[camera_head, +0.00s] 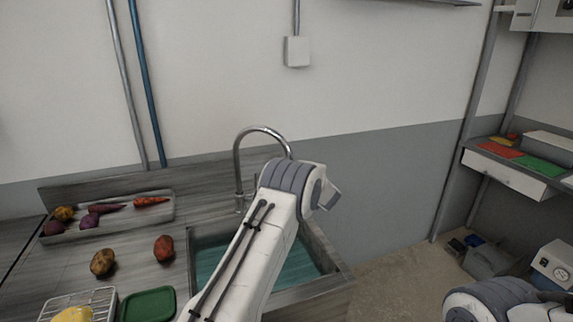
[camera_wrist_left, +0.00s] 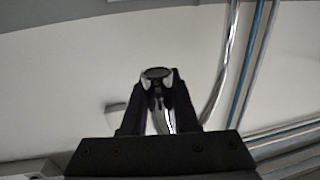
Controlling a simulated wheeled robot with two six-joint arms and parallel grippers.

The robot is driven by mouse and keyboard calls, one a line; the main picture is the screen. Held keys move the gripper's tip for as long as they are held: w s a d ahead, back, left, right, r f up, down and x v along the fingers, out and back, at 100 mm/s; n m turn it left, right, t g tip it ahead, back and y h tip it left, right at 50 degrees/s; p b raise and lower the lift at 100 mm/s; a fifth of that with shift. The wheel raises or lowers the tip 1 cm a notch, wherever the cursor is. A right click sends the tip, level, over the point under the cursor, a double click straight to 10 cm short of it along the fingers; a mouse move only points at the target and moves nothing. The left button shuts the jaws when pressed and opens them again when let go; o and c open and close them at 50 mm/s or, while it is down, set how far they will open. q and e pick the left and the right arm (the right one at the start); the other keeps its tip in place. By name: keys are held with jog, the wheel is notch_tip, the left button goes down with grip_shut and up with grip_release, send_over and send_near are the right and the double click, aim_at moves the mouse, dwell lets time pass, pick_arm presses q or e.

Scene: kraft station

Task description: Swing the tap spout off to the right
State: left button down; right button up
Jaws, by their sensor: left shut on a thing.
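The chrome tap spout (camera_head: 262,129) rises from its base behind the sink (camera_head: 318,247) and arches to the right. Its outlet end is hidden behind my left wrist in the head view. In the left wrist view, my left gripper (camera_wrist_left: 157,80) is shut on the spout's end, with a dark round outlet between the fingertips. The curved chrome pipe (camera_wrist_left: 226,70) also shows to the right of the fingers there. My left forearm crosses the sink and hides part of it. Only part of my right arm shows at the bottom right of the head view; its gripper is out of view.
A tray (camera_head: 160,217) of vegetables lies on the counter at the left, with a potato (camera_head: 103,262) and a red tuber (camera_head: 163,248) in front. A green container (camera_head: 149,304) and wire basket (camera_head: 47,309) are nearer. A shelf (camera_head: 508,172) stands at right. The air right of the sink is clear.

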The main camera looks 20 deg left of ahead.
pick_arm(q)
jog(key=c, duration=0.7)
grip_release()
jog(key=shift+s+a+r, duration=0.1)
jog(key=shift+s+a, duration=0.05)
jog(key=shift+a, duration=0.2)
jog(key=b+v, duration=0.3)
jog(key=v, duration=0.7)
jog(key=shift+d, duration=0.45)
